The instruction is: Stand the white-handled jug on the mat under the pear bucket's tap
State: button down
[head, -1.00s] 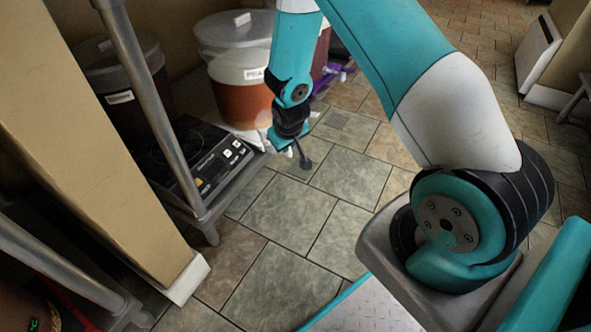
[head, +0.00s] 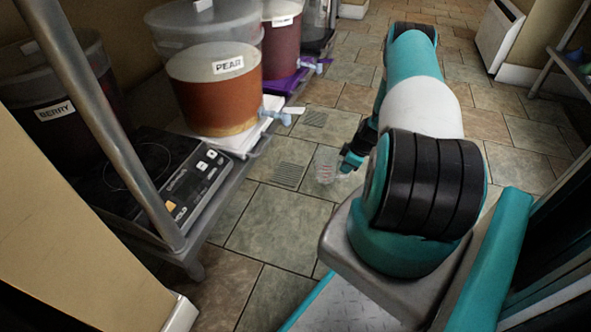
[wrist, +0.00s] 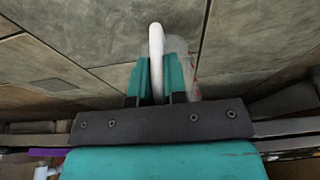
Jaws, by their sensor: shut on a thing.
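My gripper (head: 347,164) is shut on the white handle (wrist: 157,60) of a clear jug (head: 325,165). The jug hangs over the tiled floor, right of the bench; red marks show on its side in the wrist view. The pear bucket (head: 215,95), labelled PEAR and filled with amber liquid, stands on the bench at left. Its pale tap (head: 275,113) points right over the bench edge.
A berry bucket (head: 55,110) and a black hotplate (head: 180,180) are on the near bench. A red-filled bucket (head: 282,45) stands behind the pear bucket on a purple base. A metal post (head: 105,120) rises at left. Floor on the right is open, with a white panel (head: 497,35) beyond.

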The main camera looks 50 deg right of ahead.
jog(key=w+a+f+b, duration=0.1)
jog(key=w+b, duration=0.2)
jog(key=w, duration=0.1)
jog(key=w+a+f+b, duration=0.1)
jog(key=w+a+b, duration=0.1)
jog(key=w, duration=0.3)
jog(key=w+a+f+b, duration=0.1)
jog(key=w+a+b, duration=0.1)
jog(key=w+b, duration=0.2)
jog(key=shift+w+f+b, duration=0.3)
jog(key=shift+w+f, duration=0.05)
jog(key=shift+f, duration=0.05)
jog(key=shift+a+r, duration=0.1)
jog(key=shift+r, duration=0.05)
jog(key=c, duration=1.2)
grip_release()
jog(key=shift+o, duration=0.2)
jog(key=p+v, duration=0.8)
jog(key=v, duration=0.4)
jog(key=shift+p, duration=0.4)
